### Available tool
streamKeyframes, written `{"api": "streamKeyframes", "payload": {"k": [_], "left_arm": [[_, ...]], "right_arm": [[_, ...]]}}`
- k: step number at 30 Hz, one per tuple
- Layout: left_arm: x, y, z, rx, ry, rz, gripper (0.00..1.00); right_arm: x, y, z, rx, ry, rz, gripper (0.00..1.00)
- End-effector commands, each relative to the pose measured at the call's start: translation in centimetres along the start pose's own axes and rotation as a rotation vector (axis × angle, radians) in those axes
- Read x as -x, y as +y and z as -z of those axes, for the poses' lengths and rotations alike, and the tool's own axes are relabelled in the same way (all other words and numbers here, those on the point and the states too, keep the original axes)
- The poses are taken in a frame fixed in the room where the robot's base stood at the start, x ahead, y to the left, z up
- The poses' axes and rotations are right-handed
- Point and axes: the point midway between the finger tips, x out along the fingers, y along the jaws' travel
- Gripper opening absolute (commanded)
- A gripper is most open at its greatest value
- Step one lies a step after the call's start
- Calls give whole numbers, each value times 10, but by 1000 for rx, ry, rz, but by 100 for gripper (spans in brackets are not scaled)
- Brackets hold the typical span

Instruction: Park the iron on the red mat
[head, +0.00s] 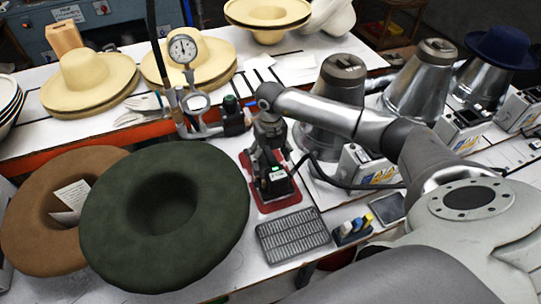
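The iron (278,187) is a small dark block with a pale label, seen at the middle of the head view. It appears to be upright on or just above the red mat (263,206), whose red border shows around it. My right gripper (268,164) points down at the top of the iron, with its fingers around or right beside the handle. The fingers and the dark iron overlap, so I cannot tell whether they are closed on it. A dark cable runs from near the iron to the right. My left gripper is not in view.
A grey slotted plate (293,235) lies in front of the mat. Green (165,218) and brown (45,222) felt hats lie to the left. A gauge (182,49) on a stand rises behind. Metal hat-press cones (420,82) stand to the right, behind my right arm.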

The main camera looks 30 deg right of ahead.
Motion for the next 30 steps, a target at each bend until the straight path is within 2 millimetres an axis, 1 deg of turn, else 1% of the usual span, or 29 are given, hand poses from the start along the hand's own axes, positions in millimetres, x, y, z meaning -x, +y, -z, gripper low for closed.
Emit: {"api": "streamKeyframes", "payload": {"k": [7,8,11,13,17,24,27,30], "left_arm": [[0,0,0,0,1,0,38],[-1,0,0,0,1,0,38],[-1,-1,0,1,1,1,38],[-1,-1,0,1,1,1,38],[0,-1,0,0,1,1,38],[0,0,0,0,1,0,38],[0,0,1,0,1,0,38],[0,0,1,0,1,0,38]], "right_arm": [[-2,0,1,0,3,2,80],[-6,-1,4,1,11,6,80],[-3,-1,3,1,9,4,80],[4,-1,2,0,7,4,80],[26,-1,1,1,2,3,80],[79,0,0,1,1,2,80],[96,0,0,1,1,1,80],[109,0,0,-1,1,2,80]]}}
